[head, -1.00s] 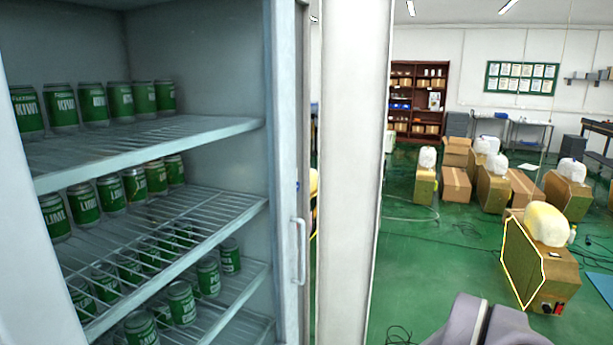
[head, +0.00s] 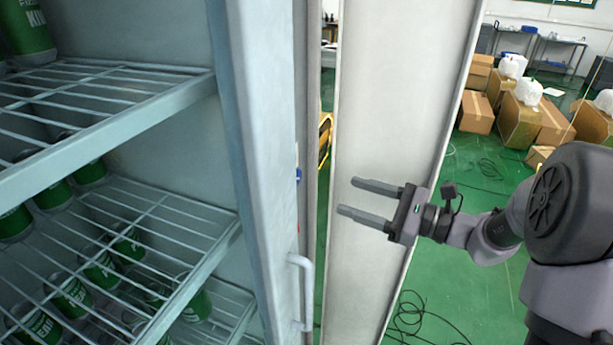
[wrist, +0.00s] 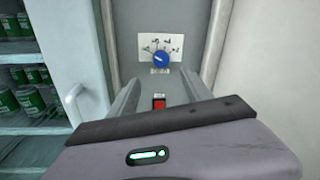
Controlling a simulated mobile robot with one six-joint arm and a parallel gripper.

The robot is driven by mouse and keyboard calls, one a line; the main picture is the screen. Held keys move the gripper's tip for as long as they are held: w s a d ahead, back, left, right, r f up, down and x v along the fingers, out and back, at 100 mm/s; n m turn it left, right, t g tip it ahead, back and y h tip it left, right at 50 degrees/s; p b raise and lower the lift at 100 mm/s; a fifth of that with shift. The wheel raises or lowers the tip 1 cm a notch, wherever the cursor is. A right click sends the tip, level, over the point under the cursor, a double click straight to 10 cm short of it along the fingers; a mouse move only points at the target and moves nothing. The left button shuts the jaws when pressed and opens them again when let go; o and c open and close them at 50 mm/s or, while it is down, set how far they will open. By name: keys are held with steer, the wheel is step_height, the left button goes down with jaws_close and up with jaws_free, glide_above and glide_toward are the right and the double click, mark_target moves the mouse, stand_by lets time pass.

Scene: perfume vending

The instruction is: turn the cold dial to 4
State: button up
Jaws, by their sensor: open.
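The cold dial (wrist: 160,60) is a round blue knob on a white scale plate (wrist: 176,42) in the wrist view. The marks around it are too small to read for certain, and so is its setting. In the head view the dial (head: 298,176) shows only as a small blue edge on the side of the fridge. My gripper (head: 356,197) is open and empty, its two fingers pointing left toward that side panel, apart from it. In the wrist view the fingers reach toward the panel below and either side of the dial.
A red switch (wrist: 159,102) sits below the dial. The fridge's white handle (head: 303,290) stands out at the front edge. Green cans (head: 70,298) stand on wire shelves inside. A tall pale panel (head: 395,110) rises behind my gripper. Boxes (head: 478,112) stand on the green floor farther back.

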mark_target(299, 178)
steer(key=b+x, duration=0.1)
steer(key=x, duration=1.1)
steer(key=shift+w, duration=0.2)
steer(key=shift+c, duration=0.2)
jaws_close()
